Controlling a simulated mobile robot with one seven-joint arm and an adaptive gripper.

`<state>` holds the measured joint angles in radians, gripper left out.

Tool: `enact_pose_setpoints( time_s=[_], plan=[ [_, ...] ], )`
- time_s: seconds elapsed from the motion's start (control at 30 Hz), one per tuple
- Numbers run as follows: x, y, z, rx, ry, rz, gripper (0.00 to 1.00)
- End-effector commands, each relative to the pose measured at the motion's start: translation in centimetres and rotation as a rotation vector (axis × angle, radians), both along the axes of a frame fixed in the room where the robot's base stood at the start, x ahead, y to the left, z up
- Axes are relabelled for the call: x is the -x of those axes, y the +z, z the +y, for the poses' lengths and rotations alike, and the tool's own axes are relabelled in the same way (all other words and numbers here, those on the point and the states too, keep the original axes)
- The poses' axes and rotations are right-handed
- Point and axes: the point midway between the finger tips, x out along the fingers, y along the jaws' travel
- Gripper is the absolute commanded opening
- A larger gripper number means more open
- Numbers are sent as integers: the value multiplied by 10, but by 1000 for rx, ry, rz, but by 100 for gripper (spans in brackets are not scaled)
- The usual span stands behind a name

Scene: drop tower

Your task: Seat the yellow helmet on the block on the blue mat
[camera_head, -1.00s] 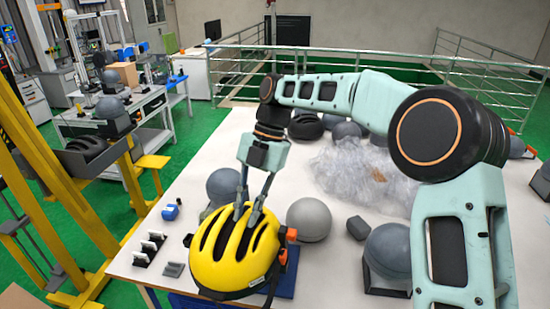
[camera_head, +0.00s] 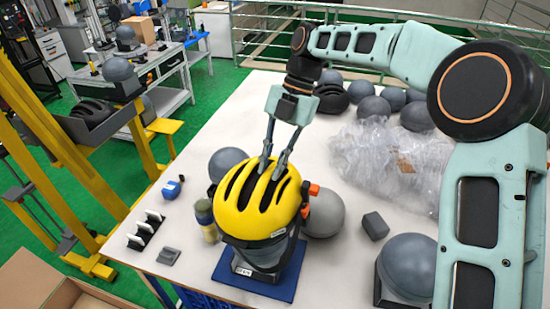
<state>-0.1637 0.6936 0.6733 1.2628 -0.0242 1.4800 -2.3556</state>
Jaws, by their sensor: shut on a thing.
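The yellow helmet (camera_head: 257,200) hangs from my gripper (camera_head: 272,162), whose fingers are shut on its vented top. It is over the grey block (camera_head: 258,262) on the blue mat (camera_head: 273,290), at the front of the white table. The helmet covers the upper part of the block. The block's lower part and dark base show below the helmet's rim. I cannot tell whether the helmet rests on the block or is just above it. An orange clip shows at the helmet's right side.
A grey dome (camera_head: 323,212) stands close at the right of the helmet, and another (camera_head: 228,163) behind it. A small bottle (camera_head: 205,220) is at its left. Crumpled clear plastic (camera_head: 385,160) lies at the right. A dome on a stand (camera_head: 407,265) is at the front right.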

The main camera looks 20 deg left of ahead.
Motion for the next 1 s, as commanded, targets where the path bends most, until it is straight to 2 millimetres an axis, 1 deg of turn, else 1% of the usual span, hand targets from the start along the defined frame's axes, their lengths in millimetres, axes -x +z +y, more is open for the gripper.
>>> enact_pose_setpoints(
  time_s=[0.17,0.3,1.0],
  plan=[
    [1,-14,0,0,2,2,0],
    [0,-31,0,0,1,0,0],
    [0,-101,0,0,1,1,0]
  ],
)
